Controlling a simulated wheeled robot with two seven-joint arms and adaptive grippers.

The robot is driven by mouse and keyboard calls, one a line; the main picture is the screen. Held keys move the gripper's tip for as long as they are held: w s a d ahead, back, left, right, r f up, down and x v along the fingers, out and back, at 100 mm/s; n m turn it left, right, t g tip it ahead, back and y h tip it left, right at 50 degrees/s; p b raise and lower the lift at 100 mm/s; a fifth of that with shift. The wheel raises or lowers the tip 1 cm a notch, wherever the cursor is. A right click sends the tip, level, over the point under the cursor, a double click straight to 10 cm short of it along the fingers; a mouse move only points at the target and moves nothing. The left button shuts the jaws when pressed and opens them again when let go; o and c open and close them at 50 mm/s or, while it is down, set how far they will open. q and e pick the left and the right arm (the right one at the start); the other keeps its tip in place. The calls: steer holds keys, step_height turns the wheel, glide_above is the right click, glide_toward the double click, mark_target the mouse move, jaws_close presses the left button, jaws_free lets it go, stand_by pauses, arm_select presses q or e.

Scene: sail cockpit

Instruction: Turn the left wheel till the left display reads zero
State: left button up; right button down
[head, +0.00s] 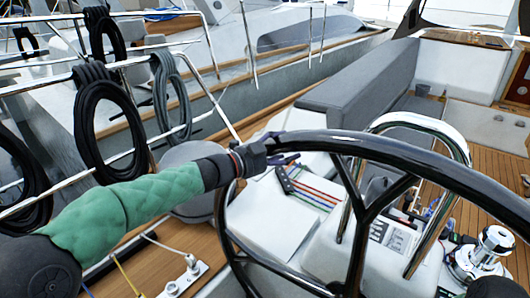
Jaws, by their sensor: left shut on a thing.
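The black steering wheel (400,150) stands large in the middle and right of the head view, with dark spokes. My left gripper (277,148), at the end of a green-sleeved arm, is shut on the wheel's rim at its upper left. The fingers are dark against the dark rim, so their exact contact is hard to see. Behind the spokes, a white pedestal carries a small panel (397,238) with pale and dark areas. I cannot read any number on it, nor tell whether it is the left display. My right gripper does not show clearly.
A chrome rail (463,150) arches behind the wheel. A chrome winch (494,246) stands at the lower right. Coiled black ropes (102,120) hang on the rails at left. Coloured lines (312,192) run over a white surface. A grey bench (365,80) lies beyond.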

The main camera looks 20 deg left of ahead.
mark_target(394, 165)
arm_select(q)
steer(key=s+d+r, duration=0.1)
steer(key=d, duration=0.2)
steer(key=s+d+r+m, duration=0.1)
steer(key=d+r, duration=0.1)
steer(key=d, duration=0.2)
steer(key=s+d+r+m+p, duration=0.1)
steer(key=s+d+r, duration=0.1)
steer(key=d, duration=0.2)
steer(key=shift+d+r+g, duration=0.15)
steer(key=shift+r+g, duration=0.05)
steer(key=shift+g, duration=0.1)
steer(key=s+d+m, duration=0.1)
steer(key=d, duration=0.3)
steer(key=s+d+r+y+b, duration=0.1)
steer(key=s+d, duration=0.1)
steer(key=d, duration=0.3)
steer(key=s+d+r+m, duration=0.1)
steer(key=s+d, duration=0.1)
steer(key=d, duration=0.2)
steer(key=shift+d+r+m+y+b, duration=0.15)
steer(key=shift+m+y+b, duration=0.15)
steer(key=shift+b, duration=0.05)
steer(key=shift+s+d, duration=0.25)
steer(key=shift+d, duration=0.55)
steer(key=o, duration=1.7)
steer(key=shift+w, duration=0.1)
steer(key=v, duration=1.2)
